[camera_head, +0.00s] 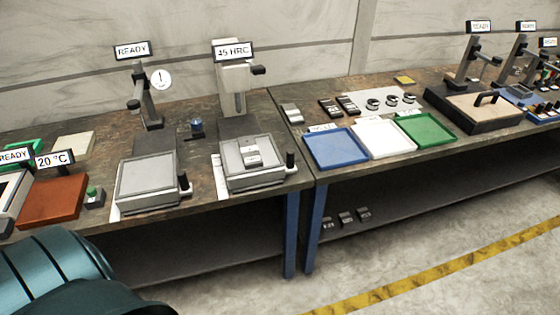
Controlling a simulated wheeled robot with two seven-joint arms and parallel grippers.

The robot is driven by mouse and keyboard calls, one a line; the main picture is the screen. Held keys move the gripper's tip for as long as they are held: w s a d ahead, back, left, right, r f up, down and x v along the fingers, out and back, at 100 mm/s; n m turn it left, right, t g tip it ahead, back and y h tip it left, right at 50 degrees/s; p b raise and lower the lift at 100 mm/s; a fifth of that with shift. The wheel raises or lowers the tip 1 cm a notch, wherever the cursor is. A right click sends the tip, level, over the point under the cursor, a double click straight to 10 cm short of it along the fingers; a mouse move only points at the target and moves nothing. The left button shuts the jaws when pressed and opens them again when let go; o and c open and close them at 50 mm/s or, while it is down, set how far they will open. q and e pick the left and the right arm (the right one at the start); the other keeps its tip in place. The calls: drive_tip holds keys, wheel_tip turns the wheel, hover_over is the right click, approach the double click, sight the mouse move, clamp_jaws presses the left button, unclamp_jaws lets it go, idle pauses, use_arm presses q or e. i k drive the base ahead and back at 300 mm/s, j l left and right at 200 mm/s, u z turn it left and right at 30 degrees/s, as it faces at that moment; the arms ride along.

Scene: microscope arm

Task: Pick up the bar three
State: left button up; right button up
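Small grey bars stand on the right bench: one (291,113) at its left edge and two darker ones (330,107) (347,105) beside it. Several similar small dark blocks (346,218) sit on the lower shelf. A light grey block (250,152) rests on the plate of the device labelled "45 HRC" (235,75). I cannot read any number on these pieces, so I cannot tell which is bar three. Neither of my grippers is in view; only a teal part of my own body shows at the lower left.
Blue (334,148), white (383,138) and green (427,130) trays line the right bench's front. A device labelled "READY" (145,100) stands behind a grey plate (148,181) on the left bench. Ring-shaped pieces (391,101) lie behind the trays. The floor in front is clear.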

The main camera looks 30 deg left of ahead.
sight(248, 149)
drive_tip(key=u, duration=1.35)
drive_tip(key=i+l+u, duration=0.1)
drive_tip(key=u, duration=0.35)
drive_tip(key=l+u, duration=0.4)
drive_tip(key=i+l+u, duration=0.2)
drive_tip(key=l+u, duration=0.15)
drive_tip(key=l, duration=0.65)
drive_tip(key=l+u, duration=0.35)
drive_tip(key=l, duration=2.1)
